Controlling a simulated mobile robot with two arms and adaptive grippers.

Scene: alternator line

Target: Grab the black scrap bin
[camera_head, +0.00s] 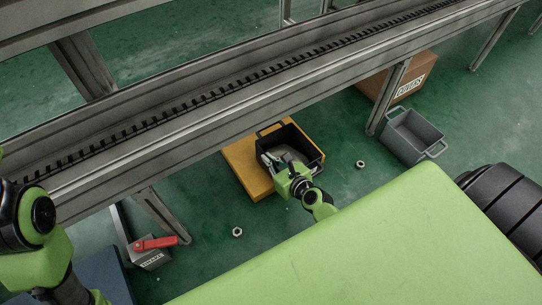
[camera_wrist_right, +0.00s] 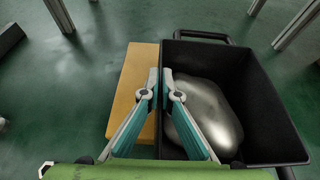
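The black scrap bin (camera_head: 303,140) stands on a yellow platform (camera_head: 241,165) on the floor below the conveyor. A shiny silver lump lies in it. The bin also shows in the right wrist view (camera_wrist_right: 262,112), with a handle at its far end. My right gripper (camera_head: 271,160) is at the bin, partly hidden by its own wrist in the head view. In the right wrist view its fingertips (camera_wrist_right: 161,76) are close together on either side of the bin's left wall, with the dark wall between them. My left arm shows at the left edge; its gripper is out of view.
The conveyor frame (camera_head: 235,95) runs above and behind the bin, with legs to the floor. A grey bin (camera_head: 413,136) and a cardboard box (camera_head: 397,84) stand to the right. Nuts (camera_head: 360,164) lie on the floor. A red-topped grey box (camera_head: 152,259) is at lower left.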

